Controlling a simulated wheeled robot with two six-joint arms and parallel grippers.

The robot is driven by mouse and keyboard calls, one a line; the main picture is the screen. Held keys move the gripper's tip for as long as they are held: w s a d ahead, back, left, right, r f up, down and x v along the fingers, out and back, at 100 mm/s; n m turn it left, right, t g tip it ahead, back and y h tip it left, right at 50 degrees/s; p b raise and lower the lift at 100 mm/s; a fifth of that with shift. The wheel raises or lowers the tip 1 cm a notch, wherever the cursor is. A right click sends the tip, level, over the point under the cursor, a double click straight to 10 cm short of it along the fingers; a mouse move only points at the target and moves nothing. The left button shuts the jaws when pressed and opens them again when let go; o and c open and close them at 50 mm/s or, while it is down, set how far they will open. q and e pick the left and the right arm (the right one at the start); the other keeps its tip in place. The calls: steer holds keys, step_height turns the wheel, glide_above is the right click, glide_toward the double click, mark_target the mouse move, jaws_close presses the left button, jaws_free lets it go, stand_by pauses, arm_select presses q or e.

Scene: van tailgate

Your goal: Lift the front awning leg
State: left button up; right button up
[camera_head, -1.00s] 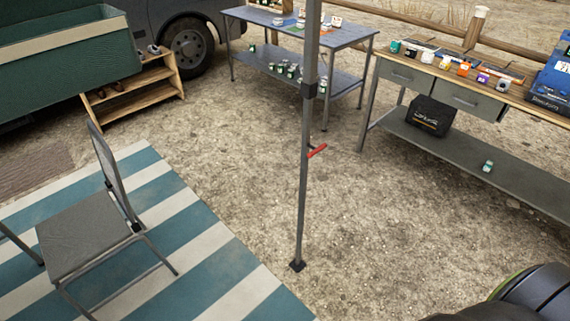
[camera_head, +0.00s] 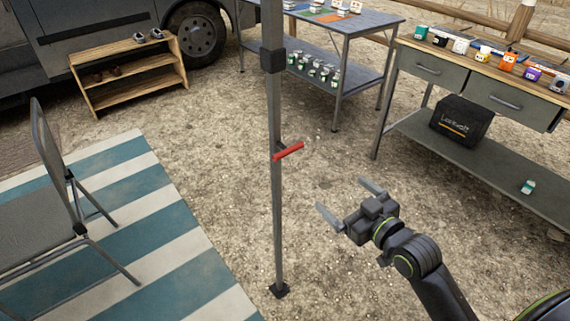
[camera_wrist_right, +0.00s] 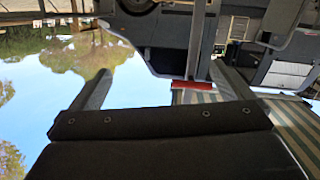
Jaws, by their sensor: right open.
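The front awning leg (camera_head: 275,200) is a grey upright metal pole standing on the dirt on a small dark foot (camera_head: 280,290). A red handle (camera_head: 288,151) sticks out to the right from it, with a dark collar (camera_head: 272,60) higher up. My right gripper (camera_head: 348,200) is open and empty, to the right of the leg and lower than the red handle in the head view, apart from both. In the right wrist view, which is upside down, the red handle (camera_wrist_right: 193,86) and leg (camera_wrist_right: 196,45) show beyond the fingers. My left gripper is not in view.
A folding chair (camera_head: 60,200) stands on a striped blue and white mat (camera_head: 150,210) left of the leg. A workbench (camera_head: 470,90) with drawers stands at right, a blue-topped table (camera_head: 350,28) behind, a wooden shoe rack (camera_head: 125,75) by the van. Dirt around the leg's right side is clear.

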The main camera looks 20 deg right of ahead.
steer(key=s+a+r+n+t+y+b, duration=0.1)
steer(key=s+a+r+n+y+b, duration=0.1)
steer(key=s+a+r, duration=0.3)
glide_toward(286, 147)
steer(key=shift+y, duration=0.4)
steer(key=x, duration=0.6)
steer(key=b+x, duration=0.1)
steer(key=x, duration=0.2)
steer(key=shift+w+d+f, duration=0.1)
steer(key=shift+w+f, duration=0.15)
steer(key=shift+f, duration=0.15)
steer(key=shift+w, duration=0.4)
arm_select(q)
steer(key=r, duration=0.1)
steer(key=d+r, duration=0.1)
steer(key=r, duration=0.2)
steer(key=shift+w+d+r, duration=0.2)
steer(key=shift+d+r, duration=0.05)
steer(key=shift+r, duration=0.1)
arm_select(e)
steer(key=c, duration=1.2)
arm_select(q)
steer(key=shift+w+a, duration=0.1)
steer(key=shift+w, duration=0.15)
arm_select(e)
steer(key=shift+r, duration=0.1)
steer(key=shift+c, duration=0.2)
